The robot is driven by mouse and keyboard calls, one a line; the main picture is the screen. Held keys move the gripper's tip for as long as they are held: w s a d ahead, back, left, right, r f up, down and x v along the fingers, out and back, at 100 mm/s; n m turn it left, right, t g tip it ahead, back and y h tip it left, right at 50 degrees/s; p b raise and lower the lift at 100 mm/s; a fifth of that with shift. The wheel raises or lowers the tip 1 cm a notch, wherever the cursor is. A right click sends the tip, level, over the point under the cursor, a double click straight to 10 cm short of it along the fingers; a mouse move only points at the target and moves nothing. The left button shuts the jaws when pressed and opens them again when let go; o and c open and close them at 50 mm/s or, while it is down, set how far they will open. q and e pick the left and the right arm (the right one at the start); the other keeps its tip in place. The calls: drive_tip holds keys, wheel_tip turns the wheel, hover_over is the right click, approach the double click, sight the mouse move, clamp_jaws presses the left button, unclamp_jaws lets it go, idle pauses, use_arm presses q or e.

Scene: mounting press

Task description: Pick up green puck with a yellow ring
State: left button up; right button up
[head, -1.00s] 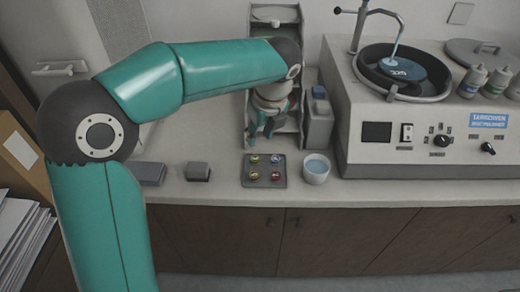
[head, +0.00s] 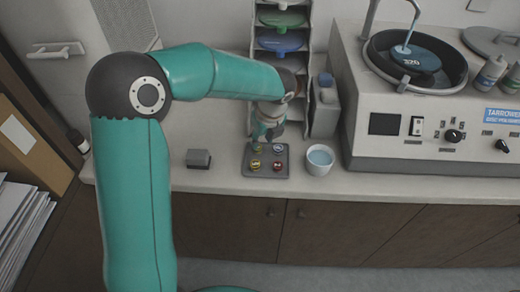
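A small dark tray (head: 267,176) on the counter holds several small round pucks. The back-left puck (head: 258,149) looks greenish yellow, and the gripper partly covers it. The front-left puck (head: 255,164) looks yellow, the front-right one (head: 278,166) reddish and the back-right one (head: 279,149) pale bluish. They are too small to tell surely which is green with a yellow ring. My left gripper (head: 265,141) points down over the tray's back edge, close to the back pucks. Its fingers look apart, with nothing seen between them. My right gripper is out of view.
A white cup (head: 319,161) of bluish liquid stands just right of the tray. A grey block (head: 198,159) lies to the left. Behind the gripper is a rack (head: 310,62) with coloured discs. A large machine (head: 386,148) fills the right.

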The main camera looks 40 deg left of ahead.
use_arm(q)
drive_tip(key=x, duration=0.4)
drive_tip(key=shift+a, duration=0.4)
drive_tip(key=shift+w+f, duration=0.15)
drive_tip(key=shift+f, duration=0.3)
drive_tip(key=c, duration=0.6)
wheel_tip(320, 180, up, 20)
drive_tip(key=p, duration=0.1)
drive_tip(key=shift+p, duration=0.3)
